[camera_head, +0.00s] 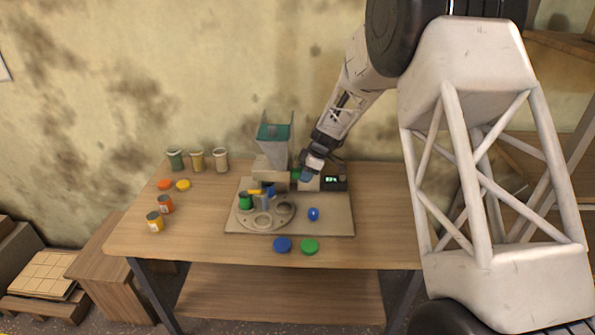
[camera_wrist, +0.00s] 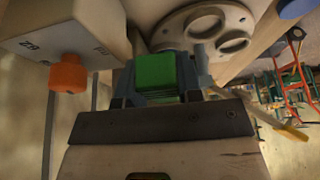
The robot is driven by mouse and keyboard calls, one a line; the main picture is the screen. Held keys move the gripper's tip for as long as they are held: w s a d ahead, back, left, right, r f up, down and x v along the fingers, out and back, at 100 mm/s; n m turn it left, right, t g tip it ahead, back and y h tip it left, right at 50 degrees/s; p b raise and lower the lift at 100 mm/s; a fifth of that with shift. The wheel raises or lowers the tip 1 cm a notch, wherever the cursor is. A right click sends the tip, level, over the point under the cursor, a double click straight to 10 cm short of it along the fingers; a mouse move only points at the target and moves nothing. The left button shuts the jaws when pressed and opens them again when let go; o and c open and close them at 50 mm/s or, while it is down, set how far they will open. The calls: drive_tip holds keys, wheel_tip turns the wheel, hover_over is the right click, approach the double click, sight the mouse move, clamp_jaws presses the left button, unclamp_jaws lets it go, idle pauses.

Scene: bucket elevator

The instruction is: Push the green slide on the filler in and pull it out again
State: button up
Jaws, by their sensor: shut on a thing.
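The green slide (camera_head: 296,174) sits at the right side of the filler (camera_head: 274,168), beneath its grey hopper with teal-green contents. My gripper (camera_head: 304,177) reaches down from the upper right and is at the slide's outer end. In the wrist view, my gripper (camera_wrist: 160,85) has a finger on either side of the green slide (camera_wrist: 158,73) and is shut on it. How far the slide is inside the filler is hidden.
A blue knob (camera_head: 313,214) and a display box (camera_head: 333,182) are nearby. An orange knob (camera_wrist: 68,75) shows in the wrist view. Jars (camera_head: 197,161) stand at left.

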drive_tip(key=shift+d, duration=1.85)
drive_tip(key=shift+a, duration=0.1)
idle(0.9)
drive_tip(key=o, duration=0.7)
drive_tip(key=shift+r, duration=0.1)
drive_tip(key=shift+v, duration=2.95)
